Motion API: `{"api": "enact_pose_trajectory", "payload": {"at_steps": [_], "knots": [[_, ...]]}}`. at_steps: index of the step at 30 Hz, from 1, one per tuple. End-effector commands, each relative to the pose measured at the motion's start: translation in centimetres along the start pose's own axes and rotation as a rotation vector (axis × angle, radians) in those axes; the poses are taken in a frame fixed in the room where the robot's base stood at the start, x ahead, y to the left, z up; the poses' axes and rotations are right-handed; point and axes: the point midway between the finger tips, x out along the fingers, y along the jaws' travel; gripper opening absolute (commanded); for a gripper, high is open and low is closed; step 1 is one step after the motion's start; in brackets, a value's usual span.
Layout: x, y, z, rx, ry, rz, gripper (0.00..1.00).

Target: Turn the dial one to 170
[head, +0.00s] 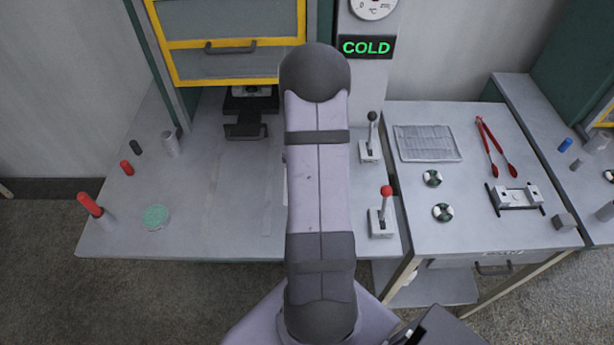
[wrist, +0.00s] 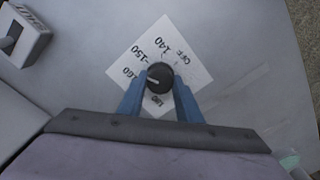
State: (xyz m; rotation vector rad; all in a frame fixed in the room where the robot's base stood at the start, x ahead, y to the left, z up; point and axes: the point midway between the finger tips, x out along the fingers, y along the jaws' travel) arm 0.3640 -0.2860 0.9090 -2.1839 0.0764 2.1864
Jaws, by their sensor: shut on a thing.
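The dial, a round black knob (wrist: 160,70), sits on a white square label (wrist: 137,52) in the wrist view. I read OFF, 140, 150 and 160 around it, and what looks like 180 at the bottom. I cannot see 170; the left finger covers part of the label. The knob's white mark points left, between 150 and 160. My gripper (wrist: 160,80) has its two blue fingers on either side of the knob, shut on it. In the head view my own arm hides the dial and the gripper.
Two levers, one black-topped (head: 371,140) and one red-topped (head: 383,212), stand right of my arm. A lit COLD sign (head: 366,47) is behind. A red-handled piece (head: 90,205) and a green disc (head: 156,216) are at left. Red tongs (head: 495,147) and a wire rack (head: 428,143) lie right.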

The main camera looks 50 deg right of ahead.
Motion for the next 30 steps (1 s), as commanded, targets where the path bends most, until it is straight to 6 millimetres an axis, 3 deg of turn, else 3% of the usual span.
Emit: {"api": "enact_pose_trajectory", "payload": {"at_steps": [30], "knots": [[-0.15, 0.11, -0.18, -0.929, 0.003, 0.005, 0.09]]}}
